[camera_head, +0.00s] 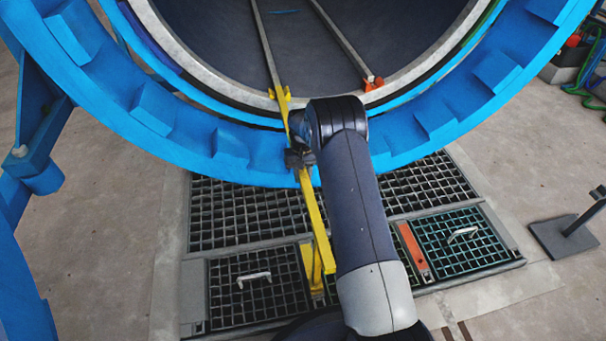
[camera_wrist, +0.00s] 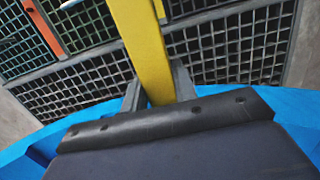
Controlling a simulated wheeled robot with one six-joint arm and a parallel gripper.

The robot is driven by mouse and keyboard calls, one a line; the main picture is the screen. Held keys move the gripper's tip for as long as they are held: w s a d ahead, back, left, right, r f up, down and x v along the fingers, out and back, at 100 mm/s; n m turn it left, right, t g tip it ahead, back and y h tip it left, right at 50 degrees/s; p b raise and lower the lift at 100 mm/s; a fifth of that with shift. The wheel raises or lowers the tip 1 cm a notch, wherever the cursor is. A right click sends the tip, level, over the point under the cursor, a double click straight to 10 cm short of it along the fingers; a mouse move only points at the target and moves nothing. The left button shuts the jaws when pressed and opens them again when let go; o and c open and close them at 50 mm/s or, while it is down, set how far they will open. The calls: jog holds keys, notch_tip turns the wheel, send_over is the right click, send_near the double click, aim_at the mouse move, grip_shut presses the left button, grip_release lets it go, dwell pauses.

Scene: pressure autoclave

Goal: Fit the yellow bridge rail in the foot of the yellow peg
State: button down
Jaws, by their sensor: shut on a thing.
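The long yellow bridge rail (camera_head: 316,222) slants from the blue vessel mouth out over the floor grating. My gripper (camera_head: 299,158) is shut on it partway along. In the wrist view the rail (camera_wrist: 143,40) runs between the two grey fingers (camera_wrist: 158,92). The rail's far end overlaps a yellow fitting (camera_head: 282,95) at the inner rail's end on the vessel rim; I cannot tell whether they touch. Its near end hangs over or beside an upright yellow piece (camera_head: 308,262) at the grating, which looks like the yellow peg. The peg's foot is not clear, and contact cannot be told.
The blue toothed vessel ring (camera_head: 229,148) lies close under my gripper. An orange fitting (camera_head: 373,83) is on the other inner rail, and an orange piece (camera_head: 412,248) stands at the grating (camera_head: 240,215). A black stand (camera_head: 566,235) is at right.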

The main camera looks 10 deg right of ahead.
jog(key=c, duration=1.1)
grip_release()
jog(key=shift+o, duration=0.2)
jog(key=r+p, duration=0.1)
jog(key=r, duration=0.2)
jog(key=r+p, duration=0.1)
jog(key=r, duration=0.3)
jog(key=r+p, duration=0.1)
jog(key=r, duration=0.2)
jog(key=shift+w+r, duration=0.4)
jog(key=shift+f, duration=0.15)
jog(key=f+b, duration=0.1)
jog(key=f, duration=0.2)
jog(key=f+b, duration=0.1)
jog(key=f, duration=0.3)
jog(key=f+b, duration=0.1)
jog(key=f, duration=0.2)
jog(key=shift+s+f, duration=0.3)
jog(key=shift+s, duration=0.1)
jog(key=shift+r+p, duration=0.35)
jog(key=shift+r, duration=0.15)
jog(key=shift+r, duration=0.1)
